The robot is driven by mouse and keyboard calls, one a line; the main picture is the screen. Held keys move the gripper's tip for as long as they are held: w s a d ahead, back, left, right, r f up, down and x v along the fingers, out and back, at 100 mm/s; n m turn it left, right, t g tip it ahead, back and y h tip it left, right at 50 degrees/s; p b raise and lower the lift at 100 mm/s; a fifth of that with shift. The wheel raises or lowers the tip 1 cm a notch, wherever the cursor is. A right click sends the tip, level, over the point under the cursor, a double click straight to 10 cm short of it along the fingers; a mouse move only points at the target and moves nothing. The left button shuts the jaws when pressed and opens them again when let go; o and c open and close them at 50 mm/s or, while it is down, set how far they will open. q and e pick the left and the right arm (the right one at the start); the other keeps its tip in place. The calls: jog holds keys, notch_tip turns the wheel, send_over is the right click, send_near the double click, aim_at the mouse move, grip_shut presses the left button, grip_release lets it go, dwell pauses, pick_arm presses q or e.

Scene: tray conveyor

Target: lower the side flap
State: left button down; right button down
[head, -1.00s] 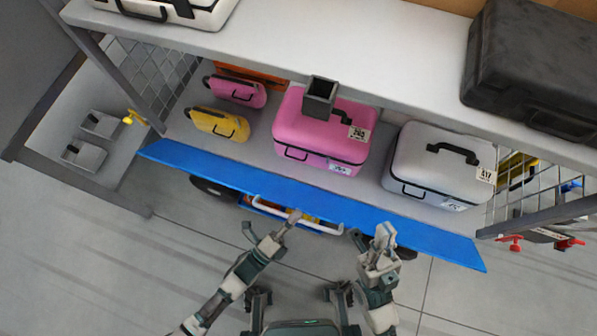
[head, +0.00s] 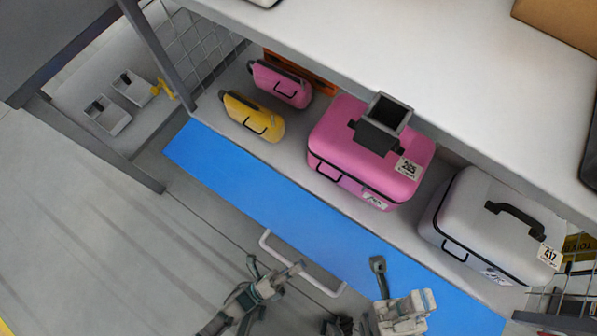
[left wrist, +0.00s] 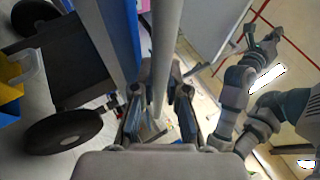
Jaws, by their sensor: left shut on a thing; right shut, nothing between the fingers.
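The side flap (head: 290,205) is a long flat blue panel along the front edge of the shelf in the head view. A pale bar handle (head: 318,280) stands out from its front edge. My left gripper (head: 298,267) is shut on this handle. In the left wrist view the handle bar (left wrist: 168,50) runs between the fingers of my left gripper (left wrist: 160,105), beside the blue panel (left wrist: 122,35). My right gripper (head: 428,299) is shut and empty, over the right part of the flap in the picture. The flap's right end is partly hidden by my right arm.
Pink (head: 350,150) and grey (head: 485,215) cases stand on the shelf behind the flap, with small yellow (head: 255,118) and pink (head: 280,82) bags. A grey post (head: 155,50) and wire mesh stand at left. A black wheel (left wrist: 62,130) shows in the left wrist view. Floor at left is clear.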

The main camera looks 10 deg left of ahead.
pick_arm(q)
jog(key=shift+s+f+h, duration=0.1)
jog(key=shift+f+h, duration=0.2)
jog(key=shift+f, duration=0.15)
jog(key=shift+s+a+f, duration=0.1)
jog(key=shift+f, duration=0.1)
jog(key=c, duration=1.2)
grip_release()
jog(key=shift+r, duration=0.1)
